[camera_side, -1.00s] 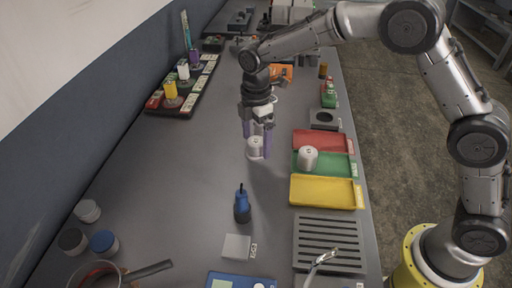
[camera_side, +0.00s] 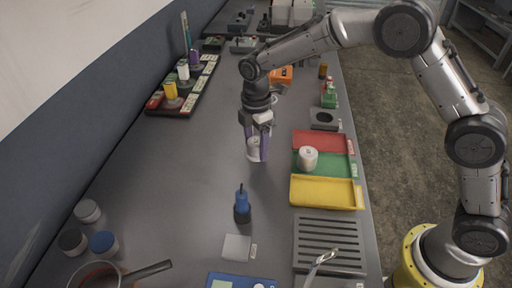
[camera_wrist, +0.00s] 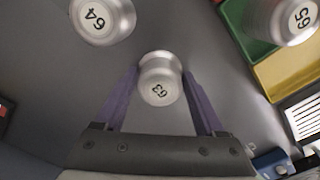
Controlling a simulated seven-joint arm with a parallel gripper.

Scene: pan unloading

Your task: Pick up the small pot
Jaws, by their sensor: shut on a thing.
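A small silver pot marked 63 (camera_wrist: 160,80) is between the two purple fingers of my gripper (camera_wrist: 162,92) in the wrist view. In the side view my gripper (camera_side: 257,150) points down over the grey bench, shut on this pale pot (camera_side: 253,152). The fingers cover part of the pot's sides, and I cannot tell whether its base touches the bench. A similar pot marked 64 (camera_wrist: 103,18) shows at the top left of the wrist view. Another, marked 65 (camera_wrist: 287,18), stands on the green tray and also shows in the side view (camera_side: 308,158).
Red (camera_side: 318,140), green (camera_side: 338,166) and yellow (camera_side: 326,193) trays lie right of my gripper. A blue-handled tool (camera_side: 242,206) stands nearer the camera. A dark rack (camera_side: 172,105) with coloured pieces is at the left.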

